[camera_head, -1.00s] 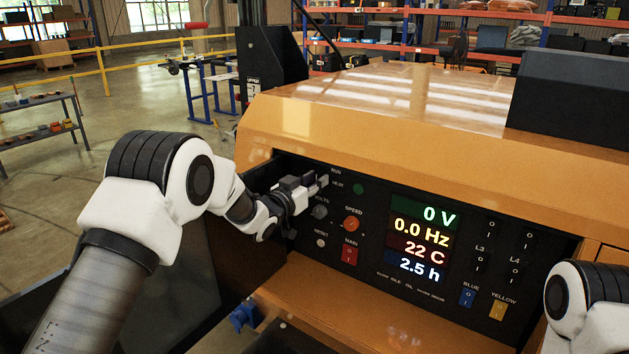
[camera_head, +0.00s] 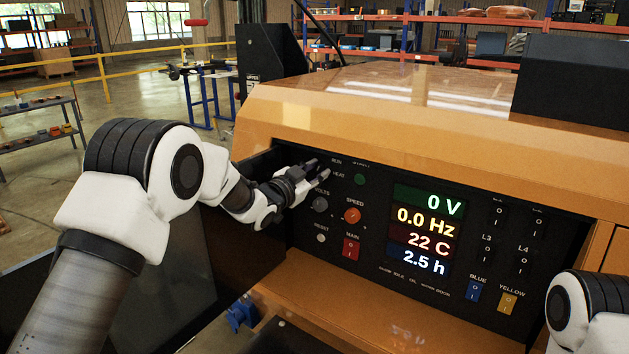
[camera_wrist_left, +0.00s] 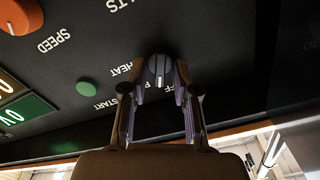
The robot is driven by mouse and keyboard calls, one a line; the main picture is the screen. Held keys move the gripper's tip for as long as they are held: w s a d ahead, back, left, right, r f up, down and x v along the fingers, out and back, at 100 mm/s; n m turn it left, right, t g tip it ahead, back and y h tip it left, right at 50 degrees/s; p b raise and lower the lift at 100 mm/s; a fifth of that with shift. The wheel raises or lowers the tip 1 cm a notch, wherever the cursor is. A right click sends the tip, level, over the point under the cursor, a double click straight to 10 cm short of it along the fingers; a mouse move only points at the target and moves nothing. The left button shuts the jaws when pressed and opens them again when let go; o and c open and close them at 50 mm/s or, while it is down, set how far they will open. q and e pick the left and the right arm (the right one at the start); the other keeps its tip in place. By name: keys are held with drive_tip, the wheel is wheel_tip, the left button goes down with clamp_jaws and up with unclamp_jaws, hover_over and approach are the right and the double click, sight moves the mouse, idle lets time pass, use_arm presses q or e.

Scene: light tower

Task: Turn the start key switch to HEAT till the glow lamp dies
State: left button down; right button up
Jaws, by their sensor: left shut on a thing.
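The start key switch is a dark round knob (camera_wrist_left: 159,70) with a pale line, seen in the left wrist view beside the HEAT and START lettering. My left gripper (camera_wrist_left: 159,90) has one finger on each side of the knob and is shut on it. In the head view the left gripper (camera_head: 319,168) reaches the upper left of the black panel (camera_head: 375,235), by the RUN and HEAT labels, and hides the knob. I cannot pick out a lit glow lamp. Only part of my right arm shows at the right edge; its gripper is out of view.
A green START button (camera_head: 360,179), an orange SPEED knob (camera_head: 352,215), a grey VOLTS knob (camera_head: 319,205) and a red MAIN switch (camera_head: 350,249) sit close by. The display (camera_head: 424,230) reads 0 V, 0.0 Hz, 22 C, 2.5 h. An open dark door (camera_head: 245,240) stands left of the panel.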

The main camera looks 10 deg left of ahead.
use_arm(q)
drive_tip(key=shift+m+b, duration=0.65)
drive_tip(key=shift+m, duration=0.35)
drive_tip(key=shift+r, duration=0.1)
drive_tip(key=c, duration=1.2)
unclamp_jaws()
drive_tip(key=shift+w, duration=0.1)
drive_tip(key=shift+c, duration=0.2)
drive_tip(key=shift+w+d+f, duration=0.1)
drive_tip(key=shift+w+f, duration=0.05)
drive_tip(key=shift+f, duration=0.1)
drive_tip(key=v, duration=1.2)
